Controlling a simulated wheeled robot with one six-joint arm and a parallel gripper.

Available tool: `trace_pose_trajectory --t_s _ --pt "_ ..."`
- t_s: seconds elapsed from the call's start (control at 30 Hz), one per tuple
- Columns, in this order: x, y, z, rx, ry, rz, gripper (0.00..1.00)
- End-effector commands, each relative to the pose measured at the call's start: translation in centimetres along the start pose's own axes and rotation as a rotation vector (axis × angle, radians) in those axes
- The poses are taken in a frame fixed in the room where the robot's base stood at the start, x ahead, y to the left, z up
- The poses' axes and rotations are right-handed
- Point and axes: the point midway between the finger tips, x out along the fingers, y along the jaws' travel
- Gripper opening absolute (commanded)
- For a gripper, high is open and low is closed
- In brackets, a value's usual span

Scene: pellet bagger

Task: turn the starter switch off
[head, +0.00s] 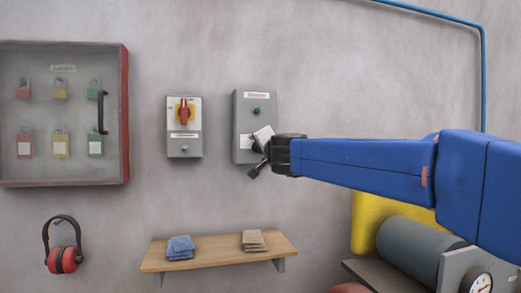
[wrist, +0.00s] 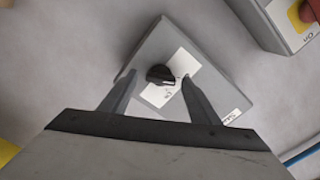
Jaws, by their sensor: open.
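The starter box is a grey wall box (head: 242,125) with a label and a green lamp or button (head: 256,110). In the head view its lower part is hidden by my gripper (head: 260,156). In the wrist view the grey box (wrist: 205,60) carries a black rotary knob (wrist: 160,74) on a white label plate. My gripper (wrist: 158,80) is open, with one finger on each side of the knob. Gaps show beside the knob, and I cannot tell whether the fingertips touch the box. The knob's pointer position is too small to read surely.
A grey box with a red and yellow rotary switch (head: 184,112) is left of the starter box. Further left is a padlock cabinet (head: 62,175). Below, a wooden shelf (head: 215,252) holds cloths. Machinery (head: 415,250) stands at lower right. Ear defenders (head: 62,255) hang at lower left.

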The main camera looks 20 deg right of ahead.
Motion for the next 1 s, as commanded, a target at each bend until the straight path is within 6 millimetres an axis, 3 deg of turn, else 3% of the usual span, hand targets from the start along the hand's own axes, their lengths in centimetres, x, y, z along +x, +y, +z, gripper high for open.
trace_pose_trajectory --t_s 0.8,1.0 --pt "-13.4 -0.1 0.0 0.002 0.0 -0.002 0.56" --pt "-15.9 0.0 0.0 0.0 0.0 -0.002 0.56"
